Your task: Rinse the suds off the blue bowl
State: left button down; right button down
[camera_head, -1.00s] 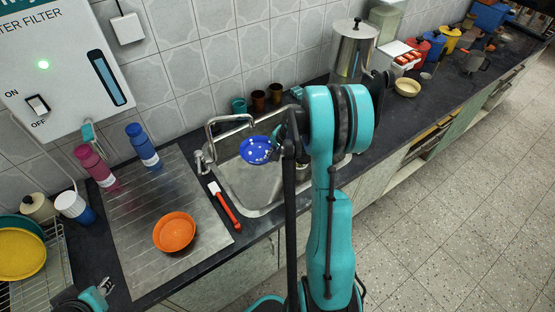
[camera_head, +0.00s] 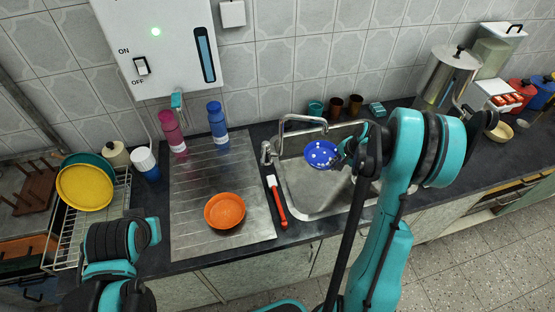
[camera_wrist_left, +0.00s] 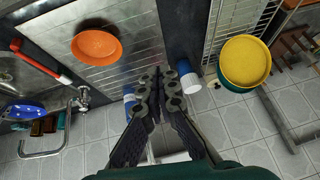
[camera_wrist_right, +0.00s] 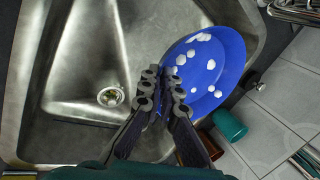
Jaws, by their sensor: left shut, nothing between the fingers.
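The blue bowl (camera_head: 319,155) is tilted over the sink (camera_head: 312,196), just below the end of the tap (camera_head: 301,119) in the head view. White suds spots dot its inner face, clear in the right wrist view (camera_wrist_right: 207,72). My right gripper (camera_head: 345,153) is shut on the bowl's rim; the fingers (camera_wrist_right: 164,78) overlap its edge. I see no water running from the tap. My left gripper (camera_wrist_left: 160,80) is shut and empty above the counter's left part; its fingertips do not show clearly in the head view.
An orange bowl (camera_head: 225,211) sits on the ribbed drainboard (camera_head: 205,170). A red-handled brush (camera_head: 276,200) lies beside the sink. Pink (camera_head: 173,133) and blue (camera_head: 217,125) bottles stand behind. A rack (camera_head: 62,237) with a yellow plate (camera_head: 85,188) is at left. Cups (camera_head: 335,105) stand behind the sink.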

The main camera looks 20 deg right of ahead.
pick_arm(q)
jog(key=w+d+f+m+t+y, duration=0.1)
jog(key=w+d+m+y, duration=0.15)
jog(key=w+d, duration=0.6)
jog(key=w+d+f+m+t+y, duration=0.1)
jog(key=w+d+m, duration=0.35)
jog(key=d, duration=0.75)
jog(key=w+d+f+t, duration=0.2)
jog(key=d+f, duration=0.1)
jog(key=d, duration=0.8)
jog(key=m+t, duration=0.2)
send_near(265, 154)
jog(key=shift+t, duration=0.3)
jog(key=shift+s+f+x, duration=0.1)
jog(key=shift+f+x, duration=0.05)
jog(key=shift+x, duration=0.7)
jog(key=shift+s+f+x, duration=0.1)
jog(key=shift+f+x, duration=0.05)
jog(key=shift+x, duration=0.75)
jog(key=shift+s+f+x, duration=0.1)
jog(key=shift+f+x, duration=0.05)
jog(key=shift+x, duration=0.7)
jog(key=shift+w+a, duration=0.1)
jog(key=shift+a, duration=0.1)
